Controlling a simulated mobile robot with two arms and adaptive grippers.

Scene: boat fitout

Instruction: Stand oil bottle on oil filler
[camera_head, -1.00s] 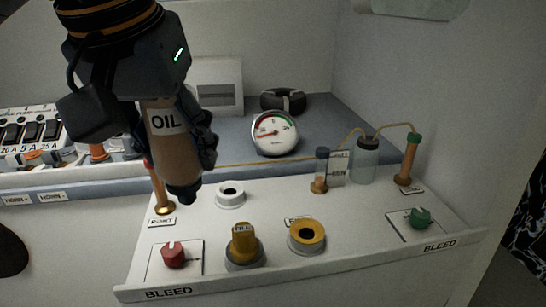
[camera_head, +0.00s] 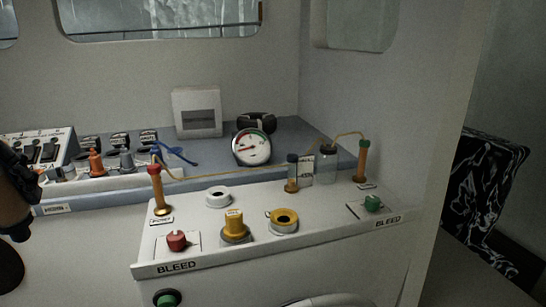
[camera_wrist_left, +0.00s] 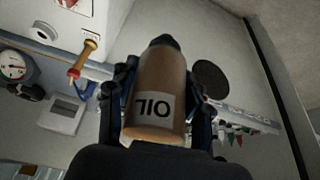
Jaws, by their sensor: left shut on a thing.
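My left gripper (camera_wrist_left: 160,88) is shut on the brown oil bottle (camera_wrist_left: 160,72). In the left wrist view its OIL label appears upside down and its dark nozzle points to the top of the picture. In the head view, the bottle (camera_head: 12,212) and the gripper are cut off at the left edge, away from the bleed panel. On that panel, a yellow-rimmed open filler (camera_head: 284,220) stands right of a yellow capped fitting (camera_head: 234,229). A white ring fitting (camera_head: 218,197) sits behind them. The small labels are unreadable here. My right gripper is out of view.
An orange-and-brass post (camera_head: 156,190) stands at the panel's left, and another (camera_head: 362,161) at its right. A thin tube runs between posts, near a clear jar (camera_head: 326,168). A gauge (camera_head: 252,147) and white box (camera_head: 198,113) stand behind. A red knob (camera_head: 177,241) sits front left.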

